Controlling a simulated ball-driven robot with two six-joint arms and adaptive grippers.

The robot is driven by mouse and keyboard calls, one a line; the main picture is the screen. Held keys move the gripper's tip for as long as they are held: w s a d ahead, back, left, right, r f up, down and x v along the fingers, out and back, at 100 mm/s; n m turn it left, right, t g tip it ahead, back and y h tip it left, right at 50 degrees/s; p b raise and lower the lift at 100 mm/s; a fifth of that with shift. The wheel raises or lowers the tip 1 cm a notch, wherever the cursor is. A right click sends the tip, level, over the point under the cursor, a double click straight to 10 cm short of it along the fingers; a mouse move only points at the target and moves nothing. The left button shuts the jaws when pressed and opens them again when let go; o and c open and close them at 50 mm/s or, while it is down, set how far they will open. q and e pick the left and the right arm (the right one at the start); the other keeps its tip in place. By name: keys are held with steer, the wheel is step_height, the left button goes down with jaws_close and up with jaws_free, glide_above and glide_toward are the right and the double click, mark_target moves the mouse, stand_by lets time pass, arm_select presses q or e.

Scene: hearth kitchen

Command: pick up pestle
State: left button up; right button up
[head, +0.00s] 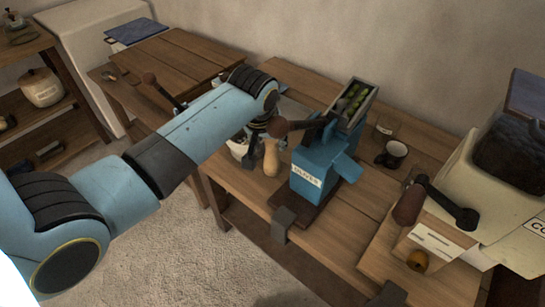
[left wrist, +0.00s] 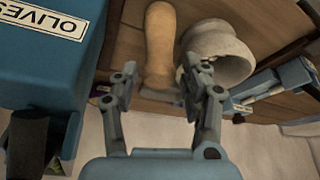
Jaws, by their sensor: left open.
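The pestle (head: 271,158) is a pale wooden, rounded piece at the table's front, beside the blue olive mill. It also shows in the left wrist view (left wrist: 160,45), in line with the gap between my fingers. My left gripper (head: 262,143) is open, close to the pestle; its two fingers show in the left wrist view (left wrist: 163,82). I cannot tell whether they touch the pestle. A whitish mortar (head: 238,149) stands left of it, partly hidden by my arm; it is right of the pestle in the left wrist view (left wrist: 220,52). My right gripper is not in view.
The blue mill (head: 318,160), labelled OLIVES, with a crank handle (head: 278,127), stands close on the right. Further right are a dark cup (head: 394,154) and a cream machine (head: 480,190) with a crank. A second wooden table (head: 180,60) stands behind my arm.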

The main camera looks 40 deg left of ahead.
mark_target(272, 156)
arm_select(q)
steer(key=shift+x, duration=2.35)
steer(key=shift+d+r, duration=0.1)
jaws_close()
